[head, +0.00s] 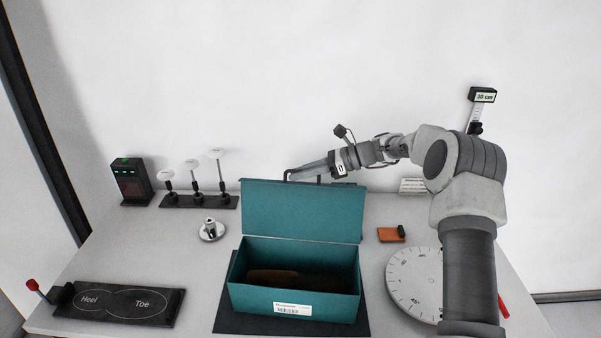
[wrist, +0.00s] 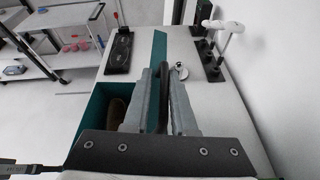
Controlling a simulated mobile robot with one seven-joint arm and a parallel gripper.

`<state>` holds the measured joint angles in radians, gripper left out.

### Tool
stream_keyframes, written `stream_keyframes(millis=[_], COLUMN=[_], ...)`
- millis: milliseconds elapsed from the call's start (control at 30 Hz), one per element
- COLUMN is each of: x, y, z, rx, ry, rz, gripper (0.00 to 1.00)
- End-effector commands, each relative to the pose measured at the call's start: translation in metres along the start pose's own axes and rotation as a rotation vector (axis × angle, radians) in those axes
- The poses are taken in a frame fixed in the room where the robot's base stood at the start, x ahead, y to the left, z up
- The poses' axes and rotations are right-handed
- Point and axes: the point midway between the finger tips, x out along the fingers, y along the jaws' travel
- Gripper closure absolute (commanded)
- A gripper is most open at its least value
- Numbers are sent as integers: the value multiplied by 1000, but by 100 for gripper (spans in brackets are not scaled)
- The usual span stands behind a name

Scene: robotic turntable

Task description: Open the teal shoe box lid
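The teal shoe box (head: 295,304) stands on a dark mat at the front middle of the table. Its lid (head: 302,210) is raised about upright along the back edge, and the box is open. A brown shoe (head: 285,277) lies inside. My gripper (head: 292,174) is at the lid's top edge, partly hidden behind it. In the wrist view the lid (wrist: 158,48) shows as a narrow teal strip beyond my fingers. The fingers are close together with a dark bar between them; whether they grip it is unclear.
A dark stand with several white-topped posts (head: 195,180) and a small metal piece (head: 211,230) are left of the box. A Heel/Toe board (head: 118,304) lies front left. A white dial (head: 408,282) and an orange block (head: 390,235) are on the right.

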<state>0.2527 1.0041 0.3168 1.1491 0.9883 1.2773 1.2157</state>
Motion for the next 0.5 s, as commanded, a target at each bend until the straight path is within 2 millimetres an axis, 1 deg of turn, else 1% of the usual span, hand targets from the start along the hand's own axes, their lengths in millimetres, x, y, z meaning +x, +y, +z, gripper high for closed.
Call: stream_keyframes(millis=[233,333,433,500], x=[0,-4,-15,-28], y=[0,-1,-1,-2], z=[1,0,0,-1], rx=[-1,-1,-2,-2], ry=[-1,-1,-1,0], rz=[-1,-3,-4,-6], gripper=[75,75,75,75])
